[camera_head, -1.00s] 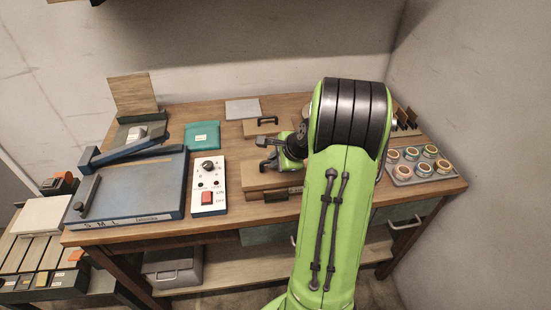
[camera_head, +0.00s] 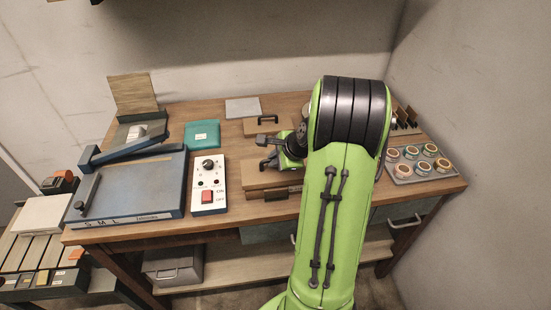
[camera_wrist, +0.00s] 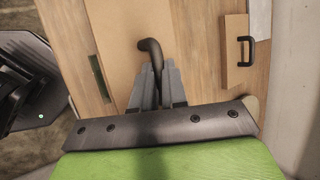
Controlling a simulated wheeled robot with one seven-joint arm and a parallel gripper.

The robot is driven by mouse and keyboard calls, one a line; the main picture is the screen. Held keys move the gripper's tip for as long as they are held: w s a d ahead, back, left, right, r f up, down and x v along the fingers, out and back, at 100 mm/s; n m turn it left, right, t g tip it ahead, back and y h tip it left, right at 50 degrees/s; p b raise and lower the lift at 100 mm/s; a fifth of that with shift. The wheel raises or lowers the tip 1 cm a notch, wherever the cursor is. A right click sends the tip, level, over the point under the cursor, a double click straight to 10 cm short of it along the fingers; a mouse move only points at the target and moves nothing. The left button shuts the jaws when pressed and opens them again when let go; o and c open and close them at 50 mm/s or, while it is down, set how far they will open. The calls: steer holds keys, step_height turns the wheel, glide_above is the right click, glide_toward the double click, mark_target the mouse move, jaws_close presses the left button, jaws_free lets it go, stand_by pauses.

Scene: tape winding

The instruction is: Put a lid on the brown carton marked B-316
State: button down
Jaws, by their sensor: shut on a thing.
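My gripper (camera_wrist: 153,88) is shut on the dark curved handle (camera_wrist: 152,50) of a lid. A flat brown surface (camera_wrist: 122,30) lies under the handle in the wrist view. In the head view my gripper (camera_head: 268,151) is over a low brown carton (camera_head: 252,177) at the front middle of the bench. I cannot tell whether the lid rests on this carton or is just above it. A small dark patch shows on its front, but no marking is readable. Another brown lid (camera_head: 253,127) with a black handle lies behind; it also shows in the wrist view (camera_wrist: 235,72).
A white switch box (camera_head: 208,170) and a blue board (camera_head: 140,186) with a lever stand left of the carton. A teal pouch (camera_head: 202,135) and a grey plate (camera_head: 242,108) lie behind. A tray of several tape rolls (camera_head: 417,172) is at right.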

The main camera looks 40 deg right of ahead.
stand_by(0.4)
steer(key=c, duration=1.1)
jaws_free()
steer(key=p+v, duration=0.3)
steer(key=v, duration=1.2)
steer(key=shift+s+r+p, duration=0.25)
steer(key=shift+r+p, duration=0.05)
